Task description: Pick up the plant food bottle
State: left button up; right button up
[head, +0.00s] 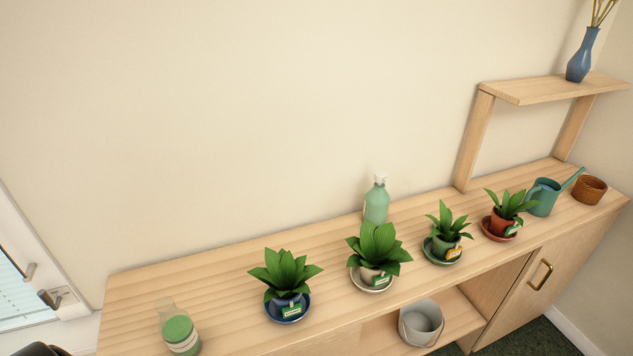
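A pale green bottle (376,203) with a white top stands upright at the back of the wooden cabinet top, close to the wall. Its lower part is hidden behind a potted plant (378,250) on a pale saucer. A second container (181,333), green with a pale band and a clear upper part, stands near the left front of the cabinet top. I cannot read a label on either, so I cannot tell which is the plant food bottle.
More potted plants on saucers stand along the wooden cabinet (225,265), one on a blue saucer (287,310). A teal watering can (543,197) and brown pot (589,189) are at right. A raised shelf (545,88) holds a blue vase (582,55). A bucket (421,323) sits below.

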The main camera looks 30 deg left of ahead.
aim_at(177, 327)
jog(key=u, duration=1.9)
